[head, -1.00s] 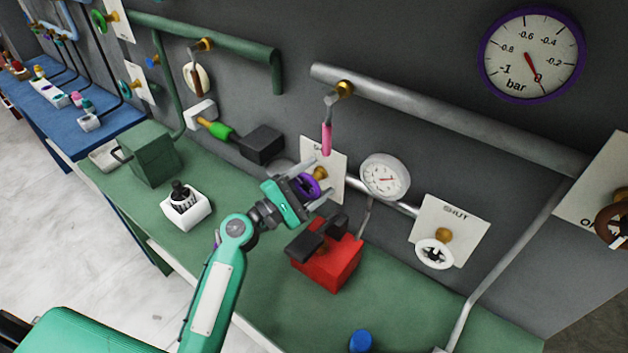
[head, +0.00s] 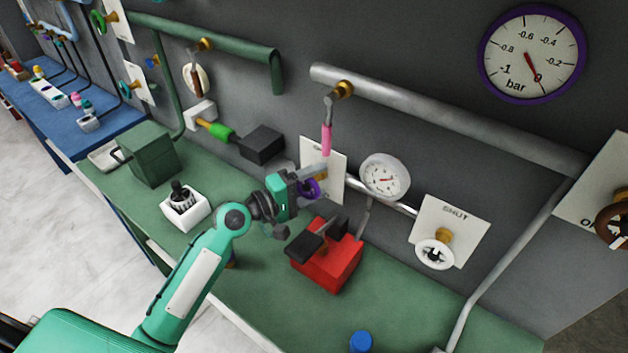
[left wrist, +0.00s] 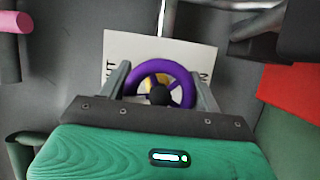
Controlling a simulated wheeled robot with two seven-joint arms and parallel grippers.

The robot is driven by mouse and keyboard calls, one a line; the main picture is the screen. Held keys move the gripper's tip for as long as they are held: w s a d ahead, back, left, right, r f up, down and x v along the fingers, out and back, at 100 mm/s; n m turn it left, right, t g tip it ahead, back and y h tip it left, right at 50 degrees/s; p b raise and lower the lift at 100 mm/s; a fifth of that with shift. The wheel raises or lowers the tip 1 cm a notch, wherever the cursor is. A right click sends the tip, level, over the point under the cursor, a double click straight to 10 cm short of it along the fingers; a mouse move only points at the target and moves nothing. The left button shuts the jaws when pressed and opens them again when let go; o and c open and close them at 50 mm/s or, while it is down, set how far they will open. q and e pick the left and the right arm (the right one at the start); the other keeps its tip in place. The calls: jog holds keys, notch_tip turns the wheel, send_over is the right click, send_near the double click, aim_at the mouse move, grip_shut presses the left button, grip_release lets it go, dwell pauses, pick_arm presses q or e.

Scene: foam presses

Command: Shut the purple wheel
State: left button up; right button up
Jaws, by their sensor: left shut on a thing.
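The purple wheel (head: 311,189) is a small handwheel on a brass stem in front of a white plate (head: 333,172) on the grey wall. In the left wrist view the purple wheel (left wrist: 160,84) sits between the two fingers, with its dark hub facing me. My left gripper (head: 310,183) is shut on the wheel's rim, one finger at each side. The gripper hides part of the wheel in the head view. Some plate lettering shows in the wrist view, but the wheel covers much of it. My right gripper is not in view.
A red block with a dark top (head: 328,262) stands on the green bench close below my gripper. A pink-handled lever (head: 327,138) hangs above the wheel. A white gauge (head: 385,177) and a white handwheel (head: 435,254) are to the right.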

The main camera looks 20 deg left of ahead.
pick_arm(q)
jog(key=shift+f+m+g+p, duration=0.15)
jog(key=shift+m+g+p, duration=0.2)
jog(key=shift+m, duration=0.45)
jog(key=shift+y, duration=0.3)
jog(key=o, duration=1)
jog(key=b+v, duration=0.5)
jog(key=v, duration=0.9)
